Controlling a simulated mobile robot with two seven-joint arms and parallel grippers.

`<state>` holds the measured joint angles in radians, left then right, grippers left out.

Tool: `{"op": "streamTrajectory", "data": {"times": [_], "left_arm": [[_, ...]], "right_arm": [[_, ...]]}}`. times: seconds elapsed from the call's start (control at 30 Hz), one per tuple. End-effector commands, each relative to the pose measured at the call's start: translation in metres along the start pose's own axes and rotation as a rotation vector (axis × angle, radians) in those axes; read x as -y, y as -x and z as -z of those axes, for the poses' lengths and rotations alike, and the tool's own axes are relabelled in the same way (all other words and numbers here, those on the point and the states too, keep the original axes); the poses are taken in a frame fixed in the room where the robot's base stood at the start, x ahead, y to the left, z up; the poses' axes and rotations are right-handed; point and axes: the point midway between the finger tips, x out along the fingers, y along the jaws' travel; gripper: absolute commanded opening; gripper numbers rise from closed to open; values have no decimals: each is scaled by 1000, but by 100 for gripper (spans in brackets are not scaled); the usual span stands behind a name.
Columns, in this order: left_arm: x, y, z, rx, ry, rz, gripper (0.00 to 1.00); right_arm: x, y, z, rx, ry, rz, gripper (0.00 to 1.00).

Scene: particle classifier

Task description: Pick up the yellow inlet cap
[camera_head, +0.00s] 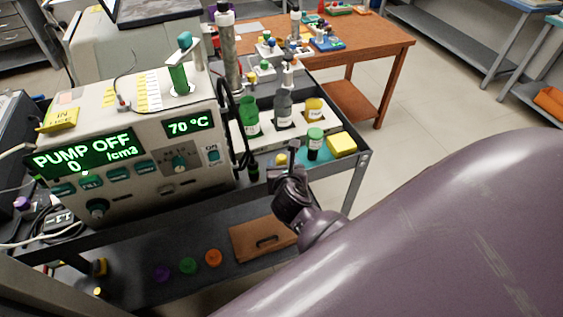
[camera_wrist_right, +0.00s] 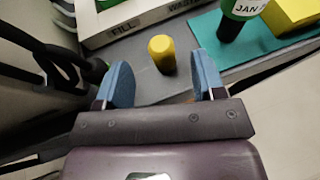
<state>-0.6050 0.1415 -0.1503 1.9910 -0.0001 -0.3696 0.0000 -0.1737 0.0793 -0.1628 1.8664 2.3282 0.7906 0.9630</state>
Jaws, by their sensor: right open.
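The yellow inlet cap (camera_head: 281,159) is a small upright yellow cylinder on the cart's top, near its front edge. It also shows in the right wrist view (camera_wrist_right: 161,54), standing on the bare grey surface. My right gripper (camera_head: 287,176) is at the cart's front edge, close to the cap. In the right wrist view its two blue fingers (camera_wrist_right: 165,80) are apart with nothing between them. The cap lies just ahead of the fingertips, roughly centred between them and not visibly touched. My left gripper is not in view.
A teal mat (camera_wrist_right: 215,42) right of the cap holds a dark bottle (camera_head: 315,145) and a yellow block (camera_head: 342,144). The instrument (camera_head: 140,150) stands left, with black cables (camera_head: 240,130) between. A white tray (camera_head: 300,125) with bottles lies behind the cap.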

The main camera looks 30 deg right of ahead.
Motion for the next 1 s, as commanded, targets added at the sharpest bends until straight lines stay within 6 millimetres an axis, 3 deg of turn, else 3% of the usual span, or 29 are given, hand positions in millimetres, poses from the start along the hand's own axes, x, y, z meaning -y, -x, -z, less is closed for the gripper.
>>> {"op": "streamTrajectory", "data": {"times": [0.23, 0.57, 0.9, 1.0], "left_arm": [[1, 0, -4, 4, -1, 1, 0], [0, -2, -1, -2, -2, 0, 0], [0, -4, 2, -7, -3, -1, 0], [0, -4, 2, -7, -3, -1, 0]], "right_arm": [[0, -32, 2, 1, 2, -1, 63], [0, -38, 2, 0, 1, 0, 63], [0, -37, 2, 0, 1, 0, 11], [0, -37, 2, 0, 1, 0, 9]]}}
